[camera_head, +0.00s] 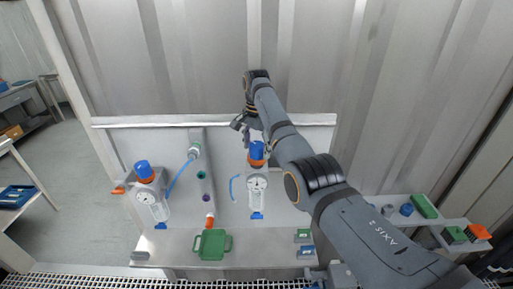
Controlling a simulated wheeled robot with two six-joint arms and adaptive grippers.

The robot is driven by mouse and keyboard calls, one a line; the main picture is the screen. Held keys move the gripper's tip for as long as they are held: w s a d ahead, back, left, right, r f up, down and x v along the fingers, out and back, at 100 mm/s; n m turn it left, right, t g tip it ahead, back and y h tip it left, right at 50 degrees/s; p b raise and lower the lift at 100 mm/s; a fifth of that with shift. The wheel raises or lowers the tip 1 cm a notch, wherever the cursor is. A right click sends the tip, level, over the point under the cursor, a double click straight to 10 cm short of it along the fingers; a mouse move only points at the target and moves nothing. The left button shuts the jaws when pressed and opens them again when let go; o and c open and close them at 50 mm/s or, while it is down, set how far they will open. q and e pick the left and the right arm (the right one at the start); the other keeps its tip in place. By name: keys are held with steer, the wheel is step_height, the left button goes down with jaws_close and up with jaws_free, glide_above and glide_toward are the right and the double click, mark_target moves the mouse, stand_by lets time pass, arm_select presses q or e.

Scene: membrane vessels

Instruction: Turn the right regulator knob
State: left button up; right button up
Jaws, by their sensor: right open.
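The right regulator (257,188) is mounted on the metal panel, with a round white gauge on its clear body. Its blue knob (256,151) sits on top, above an orange ring. My right gripper (243,127) is open, just above and slightly left of this knob. The gripper is small in view, and I cannot tell whether a finger touches the knob. My right arm hides the area to the right of the regulator. My left gripper is not in view.
A similar left regulator (151,194) has its own blue knob. A blue hose (179,177) runs from it to a fitting. A green tray (212,245) lies on the front ledge. A shelf at right holds green and orange blocks (479,232). A corrugated wall stands behind.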

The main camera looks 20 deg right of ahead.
mark_target(257, 144)
steer(key=shift+r, duration=0.3)
step_height(257, 144, up, 7)
steer(key=shift+f, duration=0.1)
